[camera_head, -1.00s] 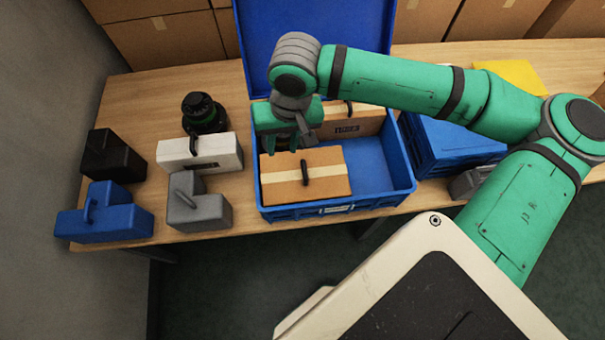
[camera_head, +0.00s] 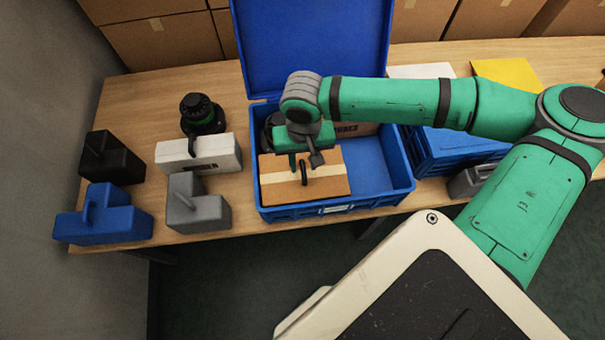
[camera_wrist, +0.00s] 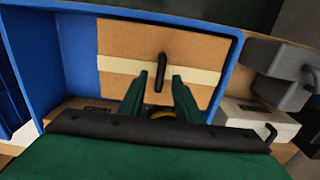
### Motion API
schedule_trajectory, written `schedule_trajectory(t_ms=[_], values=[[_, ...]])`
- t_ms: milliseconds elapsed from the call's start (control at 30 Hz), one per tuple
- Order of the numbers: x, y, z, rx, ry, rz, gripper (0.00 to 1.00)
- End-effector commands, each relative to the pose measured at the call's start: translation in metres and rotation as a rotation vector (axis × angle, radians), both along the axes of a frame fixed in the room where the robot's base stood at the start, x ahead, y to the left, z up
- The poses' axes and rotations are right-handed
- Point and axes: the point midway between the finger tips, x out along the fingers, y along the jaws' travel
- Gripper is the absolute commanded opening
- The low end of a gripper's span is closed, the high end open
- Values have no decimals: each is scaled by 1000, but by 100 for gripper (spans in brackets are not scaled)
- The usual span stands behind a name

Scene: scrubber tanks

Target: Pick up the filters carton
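A brown carton with a pale tape band and a dark upright handle (camera_head: 304,173) lies in the front left of the open blue crate (camera_head: 330,213). No name is readable on this carton (camera_head: 332,186). A second brown carton (camera_head: 352,128) stands behind it, partly hidden by my arm, with small print too blurred to read surely. My gripper (camera_head: 301,166) is open above the front carton. In the wrist view the front carton (camera_wrist: 200,42) lies ahead, and its handle (camera_wrist: 160,72) shows between the spread fingers of my gripper (camera_wrist: 162,76). Contact is not visible.
The crate's raised lid (camera_head: 310,45) stands behind. Left of the crate are a white case (camera_head: 215,154), a grey block (camera_head: 195,208), a blue block (camera_head: 110,220), a black block (camera_head: 112,160) and a black-green device (camera_head: 200,113). The crate's right side has bare floor (camera_head: 372,165).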

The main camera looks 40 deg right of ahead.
Motion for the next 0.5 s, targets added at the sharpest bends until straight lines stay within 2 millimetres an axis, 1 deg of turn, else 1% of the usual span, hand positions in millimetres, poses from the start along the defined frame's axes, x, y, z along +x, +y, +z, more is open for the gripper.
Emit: schedule_trajectory(t_ms=[33,100,200,467,500], values=[[1,1,-7,0,1,1,31],[0,0,-15,0,1,-1,31],[1,0,-23,-1,-1,-1,31],[2,1,-25,-1,-1,3,31],[2,2,-25,-1,-1,4,24]])
